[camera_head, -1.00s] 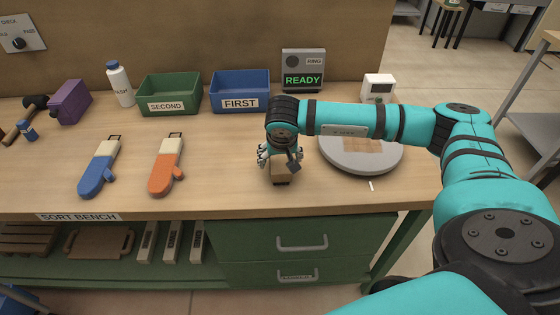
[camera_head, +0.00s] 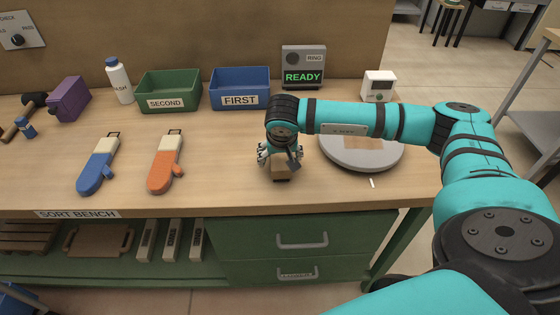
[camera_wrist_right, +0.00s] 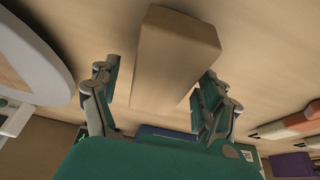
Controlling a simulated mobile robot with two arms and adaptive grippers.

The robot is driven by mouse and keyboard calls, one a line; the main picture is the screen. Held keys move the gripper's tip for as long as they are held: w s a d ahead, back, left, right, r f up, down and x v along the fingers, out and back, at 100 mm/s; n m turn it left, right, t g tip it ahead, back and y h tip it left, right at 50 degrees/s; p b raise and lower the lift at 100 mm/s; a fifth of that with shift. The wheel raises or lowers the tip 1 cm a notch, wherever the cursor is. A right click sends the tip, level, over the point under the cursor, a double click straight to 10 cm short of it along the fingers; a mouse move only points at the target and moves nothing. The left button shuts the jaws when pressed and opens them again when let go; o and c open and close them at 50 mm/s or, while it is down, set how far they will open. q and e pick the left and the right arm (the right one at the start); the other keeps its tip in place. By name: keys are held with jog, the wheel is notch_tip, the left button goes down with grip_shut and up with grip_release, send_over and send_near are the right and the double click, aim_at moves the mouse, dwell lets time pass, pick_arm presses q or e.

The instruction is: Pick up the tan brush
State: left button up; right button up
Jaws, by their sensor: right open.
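The tan brush (camera_head: 281,170) stands on the bench near its front edge, as a tan block with a dark strip at its bottom in the head view. In the right wrist view the tan block (camera_wrist_right: 176,58) fills the middle between the fingers. My right gripper (camera_head: 279,157) is directly above and around the brush's upper part. Its fingers (camera_wrist_right: 157,85) are open, one on each side of the block, with a visible gap on the left. The hand hides the brush's top in the head view. My left gripper does not show.
A round grey plate (camera_head: 360,163) lies close right of the gripper, under my forearm. An orange-and-cream item (camera_head: 165,165) and a blue-and-cream one (camera_head: 98,165) lie to the left. A blue bin (camera_head: 240,101) and a green bin (camera_head: 169,104) stand behind. Bare bench surrounds the brush.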

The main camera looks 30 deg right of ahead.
jog(key=shift+c, duration=0.4)
jog(key=c, duration=1.2)
jog(key=shift+c, duration=0.2)
jog(key=shift+r+p, duration=0.45)
jog(key=shift+p, duration=0.15)
notch_tip(320, 180, up, 3)
jog(key=shift+f+b, duration=0.1)
jog(key=shift+b, duration=0.7)
jog(key=s+d+r+b, duration=0.1)
jog(key=s+d+b, duration=0.1)
jog(key=s, duration=0.5)
jog(key=s+d+b, duration=0.1)
jog(key=s+d, duration=0.2)
jog(key=s, duration=0.5)
jog(key=shift+r+b, duration=0.4)
